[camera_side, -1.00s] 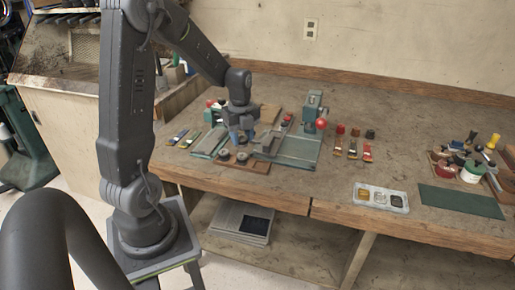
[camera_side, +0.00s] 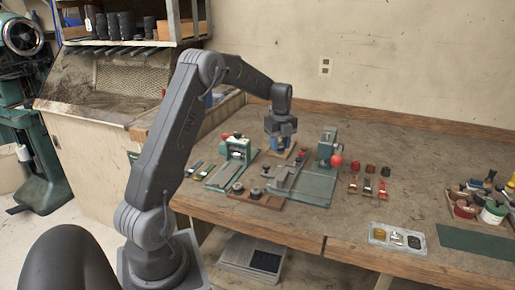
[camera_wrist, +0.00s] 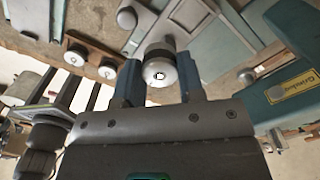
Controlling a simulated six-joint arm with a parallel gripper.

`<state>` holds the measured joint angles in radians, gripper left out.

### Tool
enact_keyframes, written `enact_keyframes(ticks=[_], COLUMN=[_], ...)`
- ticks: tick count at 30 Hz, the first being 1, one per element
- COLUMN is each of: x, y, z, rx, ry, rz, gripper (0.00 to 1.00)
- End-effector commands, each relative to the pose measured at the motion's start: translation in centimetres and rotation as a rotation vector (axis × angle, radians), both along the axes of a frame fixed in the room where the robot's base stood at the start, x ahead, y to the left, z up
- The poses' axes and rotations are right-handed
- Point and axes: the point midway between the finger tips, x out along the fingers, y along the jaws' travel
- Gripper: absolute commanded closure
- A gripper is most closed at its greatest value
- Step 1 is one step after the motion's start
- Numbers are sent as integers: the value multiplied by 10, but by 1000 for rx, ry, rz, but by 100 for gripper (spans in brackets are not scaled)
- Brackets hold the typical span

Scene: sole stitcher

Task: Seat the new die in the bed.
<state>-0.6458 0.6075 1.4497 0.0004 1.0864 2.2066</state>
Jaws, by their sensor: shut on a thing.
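My gripper (camera_wrist: 159,64) has two blue fingers closed on the sides of a round die (camera_wrist: 159,73) with a bright metal face and a dark collar. In the side view my gripper (camera_side: 279,146) is above the bench between the two green machines. The held die is too small to make out there. A grey bar-like part on a green base plate (camera_side: 312,190) stands in front of the gripper and may be the bed. Its seat cannot be made out. The wrist view shows pale metal plates (camera_wrist: 195,14) beyond the die.
A wooden rack (camera_side: 247,202) with round dark pieces lies at the bench front. A green machine (camera_side: 237,149) stands left; another with a red knob (camera_side: 337,160) stands right. Coloured pieces, a clear tray (camera_side: 397,238) and a green mat (camera_side: 475,241) lie farther right.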

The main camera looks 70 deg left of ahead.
Motion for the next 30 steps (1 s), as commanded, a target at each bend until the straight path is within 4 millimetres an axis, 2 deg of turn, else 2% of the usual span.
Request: enact_keyframes(ticks=[1,3,9,30], x=[13,26,43,43], y=[0,0,-1,-1], z=[-4,-8,-14,-68], rx=[0,0,1,0], ry=[-1,-1,-1,-2], rz=[-3,-2,1,0], gripper=[93,93,93,93])
